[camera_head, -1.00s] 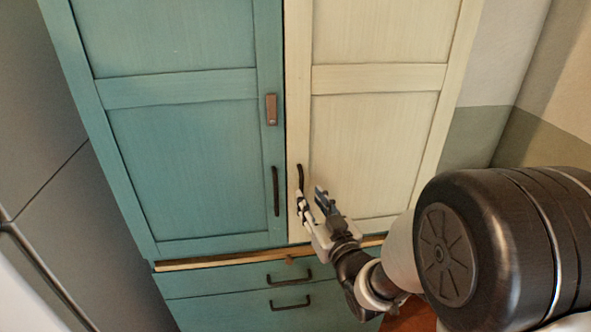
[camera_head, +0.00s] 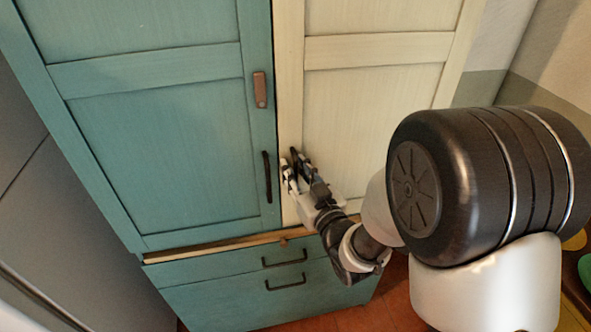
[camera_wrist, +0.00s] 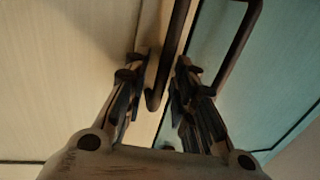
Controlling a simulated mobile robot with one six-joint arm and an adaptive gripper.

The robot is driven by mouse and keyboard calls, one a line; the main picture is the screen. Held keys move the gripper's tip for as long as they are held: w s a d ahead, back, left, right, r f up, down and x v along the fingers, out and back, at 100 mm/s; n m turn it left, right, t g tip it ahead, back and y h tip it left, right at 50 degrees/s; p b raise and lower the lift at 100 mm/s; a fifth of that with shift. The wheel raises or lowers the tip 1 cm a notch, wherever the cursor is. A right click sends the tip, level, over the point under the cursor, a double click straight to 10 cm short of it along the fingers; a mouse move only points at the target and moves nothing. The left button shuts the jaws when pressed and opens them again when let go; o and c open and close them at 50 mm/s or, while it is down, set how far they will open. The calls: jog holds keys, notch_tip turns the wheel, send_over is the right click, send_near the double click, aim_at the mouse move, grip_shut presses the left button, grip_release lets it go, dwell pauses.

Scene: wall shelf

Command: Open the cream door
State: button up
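The cream door (camera_head: 375,85) is the right-hand door of the cabinet and looks closed, flush beside the teal door (camera_head: 165,135). It also fills the left of the wrist view (camera_wrist: 60,70). Its dark bar handle (camera_wrist: 176,40) runs down between my fingers in the wrist view. My gripper (camera_wrist: 162,72) is open around the handle, with a finger on each side and a gap still showing. In the head view my gripper (camera_head: 298,168) is at the lower left of the cream door and hides most of the handle.
The teal door has its own dark handle (camera_head: 267,177), close to my gripper, and a brown latch-like piece (camera_head: 260,90). Below are teal drawers with dark handles (camera_head: 285,258). A grey wall or panel (camera_head: 60,215) stands at left. Some floor (camera_head: 375,316) shows below the arm.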

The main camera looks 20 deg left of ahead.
grip_shut()
dwell(0.3)
dwell(0.3)
